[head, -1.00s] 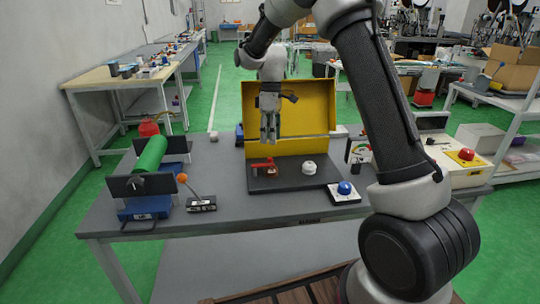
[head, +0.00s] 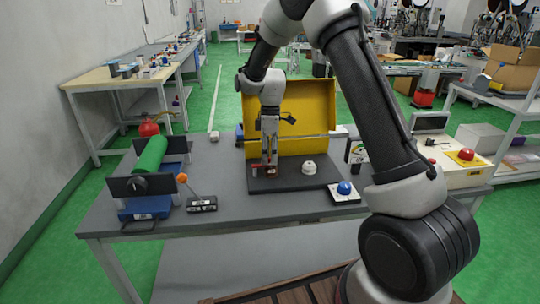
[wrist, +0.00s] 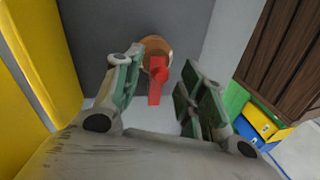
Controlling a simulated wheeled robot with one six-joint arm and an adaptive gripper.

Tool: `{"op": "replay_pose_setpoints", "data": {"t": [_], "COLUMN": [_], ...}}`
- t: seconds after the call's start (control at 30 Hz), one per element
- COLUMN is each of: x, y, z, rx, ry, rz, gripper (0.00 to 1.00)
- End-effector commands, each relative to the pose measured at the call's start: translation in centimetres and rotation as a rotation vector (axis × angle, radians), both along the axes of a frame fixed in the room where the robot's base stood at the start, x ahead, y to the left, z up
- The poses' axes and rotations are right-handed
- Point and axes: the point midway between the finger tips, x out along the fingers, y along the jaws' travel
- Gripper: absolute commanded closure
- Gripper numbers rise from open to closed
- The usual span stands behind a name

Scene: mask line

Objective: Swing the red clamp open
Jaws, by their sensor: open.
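The red clamp (head: 267,170) sits at the left of the dark base plate in front of the yellow panel, partly hidden by my gripper in the head view. In the wrist view the red clamp (wrist: 155,82) lies between my two fingers, near a round brown part (wrist: 155,46). My gripper (head: 269,160) points down right at the clamp. In the wrist view my gripper (wrist: 155,95) is open, with a finger on each side of the clamp and visible gaps. Whether a finger touches it cannot be told.
The yellow panel (head: 305,110) stands close behind. A white knob (head: 309,168) is right of the clamp, with a blue button (head: 344,188) further right. A lever with an orange ball (head: 182,178) and a green roller (head: 151,157) stand to the left.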

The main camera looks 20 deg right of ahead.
Motion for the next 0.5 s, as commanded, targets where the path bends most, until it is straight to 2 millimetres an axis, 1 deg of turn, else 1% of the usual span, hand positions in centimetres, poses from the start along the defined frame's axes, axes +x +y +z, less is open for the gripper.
{"op": "replay_pose_setpoints", "data": {"t": [0.07,0.3,0.5], "x": [0.0,0.0,-0.01], "y": [0.0,-0.01,-0.02], "z": [0.02,0.04,0.05], "rx": [0.0,0.0,0.0], "ry": [0.0,0.0,0.0], "rz": [0.0,-0.001,-0.004], "gripper": [0.6,1.0,1.0]}}
